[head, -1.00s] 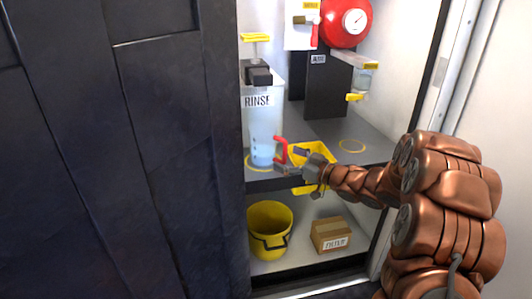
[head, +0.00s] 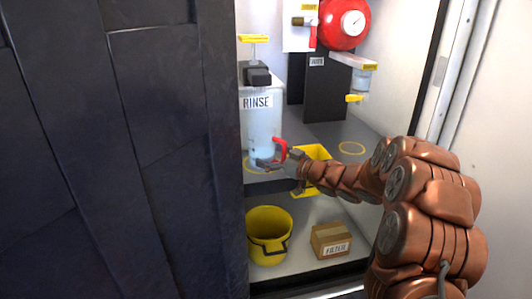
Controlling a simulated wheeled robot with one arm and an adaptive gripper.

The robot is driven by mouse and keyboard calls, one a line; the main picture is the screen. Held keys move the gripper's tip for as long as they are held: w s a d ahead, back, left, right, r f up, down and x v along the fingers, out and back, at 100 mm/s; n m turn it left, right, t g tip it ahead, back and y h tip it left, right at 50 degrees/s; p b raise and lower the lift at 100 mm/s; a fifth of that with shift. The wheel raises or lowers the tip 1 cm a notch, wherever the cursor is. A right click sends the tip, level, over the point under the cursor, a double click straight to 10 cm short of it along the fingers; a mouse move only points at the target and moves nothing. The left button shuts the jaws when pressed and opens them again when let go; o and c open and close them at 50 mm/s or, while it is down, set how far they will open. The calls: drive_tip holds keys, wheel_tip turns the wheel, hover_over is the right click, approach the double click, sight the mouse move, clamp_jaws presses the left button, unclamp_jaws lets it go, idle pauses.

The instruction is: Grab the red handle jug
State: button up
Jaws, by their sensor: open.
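The jug (head: 263,128) stands upright on the upper shelf at the left of the cabinet. It is translucent, with a RINSE label, a black and yellow top, and a red handle (head: 280,148) low on its right side. My gripper (head: 276,161) is open at the jug's lower right, with its fingers around or just beside the red handle. I cannot tell whether the fingers touch the handle. Part of the jug's base is hidden behind the gripper.
A yellow tray (head: 318,152) sits at the shelf edge behind my wrist. A yellow bucket (head: 268,222) and a FILTER box (head: 331,239) stand on the lower shelf. A red gauge tank (head: 343,22) hangs above. A dark door panel (head: 120,150) stands close on the left.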

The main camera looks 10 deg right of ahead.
clamp_jaws()
idle(0.8)
